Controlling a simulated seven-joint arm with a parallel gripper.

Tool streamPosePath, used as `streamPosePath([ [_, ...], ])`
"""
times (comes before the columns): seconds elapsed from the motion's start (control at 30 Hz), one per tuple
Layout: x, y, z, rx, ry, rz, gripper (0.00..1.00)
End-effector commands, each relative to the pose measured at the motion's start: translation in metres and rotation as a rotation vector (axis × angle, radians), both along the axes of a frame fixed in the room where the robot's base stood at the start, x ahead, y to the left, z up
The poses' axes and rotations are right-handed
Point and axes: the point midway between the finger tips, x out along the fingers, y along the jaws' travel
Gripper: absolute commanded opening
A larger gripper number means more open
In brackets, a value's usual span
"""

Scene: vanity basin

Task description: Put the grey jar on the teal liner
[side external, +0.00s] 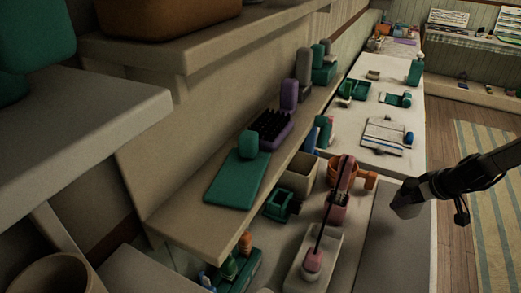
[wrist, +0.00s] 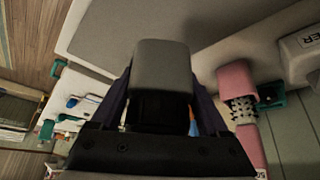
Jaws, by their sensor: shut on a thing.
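The grey jar (wrist: 162,62) fills the upper middle of the wrist view, between the two dark fingers of my gripper (wrist: 162,100), which is shut on it. In the side external view, my gripper (side external: 425,187) is at the right, with the grey jar (side external: 406,200) at its end, above the pale counter. The teal liner (side external: 238,181) lies flat on the wooden shelf at centre left, well to the left of my gripper. A teal rounded item (side external: 247,145) stands at the liner's far edge.
A purple bristled holder (side external: 272,128) stands on the shelf behind the liner. An upper shelf (side external: 190,45) overhangs at upper left. Much of the liner is bare.

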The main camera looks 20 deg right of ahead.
Motion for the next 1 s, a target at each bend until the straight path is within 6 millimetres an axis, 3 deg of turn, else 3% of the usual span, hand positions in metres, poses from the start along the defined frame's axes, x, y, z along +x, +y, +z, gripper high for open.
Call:
streamPosePath([
  [0.37,-0.007,-0.007,-0.012,-0.002,-0.004,0.041,0.0],
  [0.77,0.008,0.04,0.009,-0.003,-0.003,0.188,0.0],
  [1.0,0.016,0.089,0.038,-0.004,-0.005,0.311,0.0],
])
